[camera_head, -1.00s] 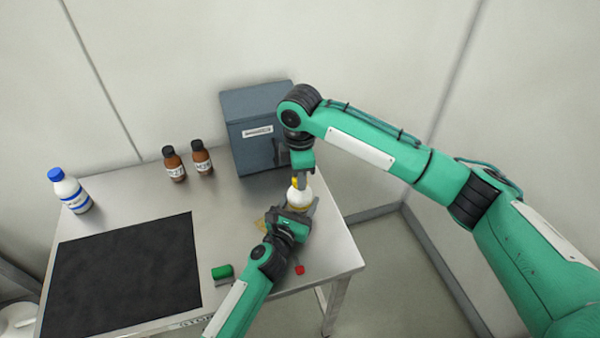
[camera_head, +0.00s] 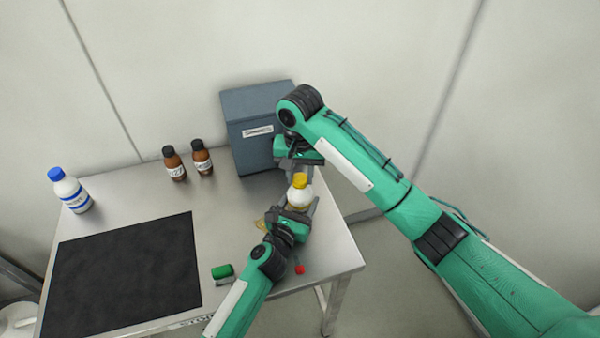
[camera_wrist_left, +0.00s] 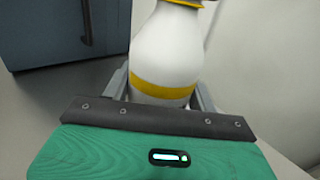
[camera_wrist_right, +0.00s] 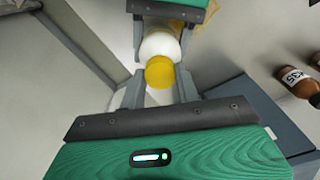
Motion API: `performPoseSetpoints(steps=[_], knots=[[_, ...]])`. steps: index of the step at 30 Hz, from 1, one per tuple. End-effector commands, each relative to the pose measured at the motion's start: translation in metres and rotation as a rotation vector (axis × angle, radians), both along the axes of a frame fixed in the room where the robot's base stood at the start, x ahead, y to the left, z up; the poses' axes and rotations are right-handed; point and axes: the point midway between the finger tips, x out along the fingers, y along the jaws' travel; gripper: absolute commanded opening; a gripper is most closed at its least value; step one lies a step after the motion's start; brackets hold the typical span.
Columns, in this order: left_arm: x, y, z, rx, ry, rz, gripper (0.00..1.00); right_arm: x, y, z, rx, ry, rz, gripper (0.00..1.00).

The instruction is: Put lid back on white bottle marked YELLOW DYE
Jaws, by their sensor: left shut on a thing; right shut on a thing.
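The white bottle (camera_head: 299,196) with a yellow band stands upright near the table's right edge; its label text cannot be read. My left gripper (camera_head: 301,203) is shut on the bottle's body, also seen in the left wrist view (camera_wrist_left: 166,65). The yellow lid (camera_head: 300,179) is at the top of the bottle, in line with it. My right gripper (camera_wrist_right: 162,82) is above the bottle and shut on the lid, which shows between its fingertips in the right wrist view (camera_wrist_right: 159,72). Whether the lid is tight on the neck cannot be told.
A grey-blue cabinet (camera_head: 243,110) stands close behind the grippers. Two brown bottles (camera_head: 174,164) (camera_head: 201,157) and a blue-capped white bottle (camera_head: 70,191) stand to the left. A black mat (camera_head: 120,272), a green item (camera_head: 222,271) and a small red item (camera_head: 299,269) lie nearer the front.

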Motion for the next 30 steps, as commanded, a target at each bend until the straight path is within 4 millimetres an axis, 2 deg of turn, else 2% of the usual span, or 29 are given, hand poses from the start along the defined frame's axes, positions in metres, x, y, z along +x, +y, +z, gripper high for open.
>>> performPoseSetpoints(steps=[2,7,8,11,22,26,30], knots=[[-0.001,-0.001,0.0,0.0,0.0,-0.002,0.0,0.001,0.0,0.0,0.001,-0.001,-0.104,0.05],[-0.001,-0.001,0.0,0.0,0.0,-0.002,0.0,0.001,0.0,0.0,0.0,-0.002,-0.113,0.05],[-0.001,-0.001,0.0,0.0,0.0,-0.002,0.0,0.001,0.0,0.0,0.001,-0.002,-0.113,0.38],[-0.001,-0.001,0.0,0.0,0.0,-0.002,0.0,0.001,0.0,0.0,0.0,-0.002,-0.111,0.58],[0.0,0.0,0.0,-0.001,0.0,-0.001,0.0,0.001,0.0,0.004,0.0,-0.003,-0.109,0.58],[0.0,0.0,0.0,-0.001,0.0,0.0,0.0,0.002,-0.001,0.015,0.0,-0.005,-0.108,0.58],[0.0,0.0,0.0,0.0,0.0,0.0,0.0,0.002,-0.001,0.036,-0.003,-0.007,-0.109,0.58]])
